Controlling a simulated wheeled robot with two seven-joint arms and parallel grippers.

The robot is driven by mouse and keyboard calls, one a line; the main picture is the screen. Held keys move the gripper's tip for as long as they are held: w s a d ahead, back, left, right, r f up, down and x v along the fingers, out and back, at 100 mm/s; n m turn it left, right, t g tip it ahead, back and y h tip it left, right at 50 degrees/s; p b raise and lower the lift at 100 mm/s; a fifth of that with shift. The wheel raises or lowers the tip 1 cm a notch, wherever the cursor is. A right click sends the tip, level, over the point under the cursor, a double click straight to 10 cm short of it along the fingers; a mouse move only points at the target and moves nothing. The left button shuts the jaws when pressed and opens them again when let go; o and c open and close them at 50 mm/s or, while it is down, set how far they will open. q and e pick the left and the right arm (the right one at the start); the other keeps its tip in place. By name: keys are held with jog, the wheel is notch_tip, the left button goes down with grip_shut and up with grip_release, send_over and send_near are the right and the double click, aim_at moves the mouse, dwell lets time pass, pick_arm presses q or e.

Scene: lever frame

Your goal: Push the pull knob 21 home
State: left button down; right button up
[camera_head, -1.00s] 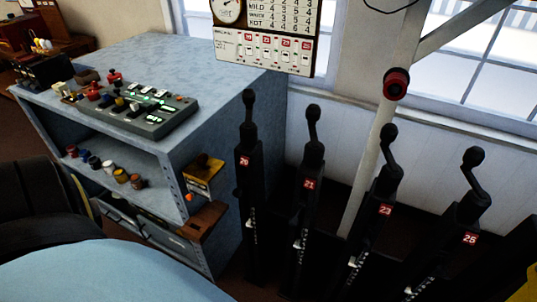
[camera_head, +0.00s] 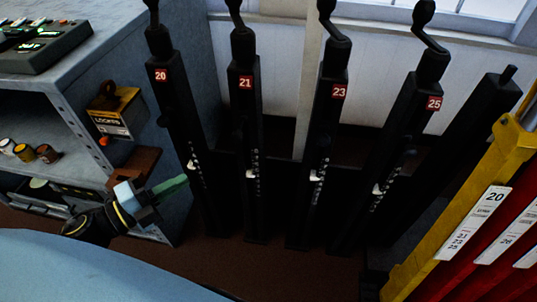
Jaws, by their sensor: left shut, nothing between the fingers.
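The black lever post (camera_head: 247,150) with the red plate 21 (camera_head: 246,83) stands second from the left in the row, its crank handle (camera_head: 240,28) at the top. A dark bump on its front may be the pull knob; how far it stands out I cannot tell. A white pointer (camera_head: 250,174) sits lower beside a scale. My left gripper (camera_head: 186,183) is shut and empty, its green fingers pointing right, in front of post 20 in the picture and left of post 21. Whether it touches post 20 I cannot tell. My right gripper is out of view.
Lever posts 20 (camera_head: 180,130), 23 (camera_head: 325,130) and 25 (camera_head: 405,130) stand around post 21. A blue-grey cabinet (camera_head: 120,62) with an orange-yellow box (camera_head: 118,112) is at the left. A yellow-edged red rack (camera_head: 510,165) stands at the right. Brown floor lies in front.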

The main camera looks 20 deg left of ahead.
pick_arm(q)
jog(key=d+r+m+h, duration=0.1)
jog(key=r+m, duration=0.1)
jog(key=b, duration=0.2)
send_near(241, 141)
jog(key=s+d+x, duration=0.1)
jog(key=x, duration=0.4)
jog(key=shift+w+a+r, duration=0.1)
jog(key=shift+w+a, duration=0.2)
jog(key=shift+w, duration=0.55)
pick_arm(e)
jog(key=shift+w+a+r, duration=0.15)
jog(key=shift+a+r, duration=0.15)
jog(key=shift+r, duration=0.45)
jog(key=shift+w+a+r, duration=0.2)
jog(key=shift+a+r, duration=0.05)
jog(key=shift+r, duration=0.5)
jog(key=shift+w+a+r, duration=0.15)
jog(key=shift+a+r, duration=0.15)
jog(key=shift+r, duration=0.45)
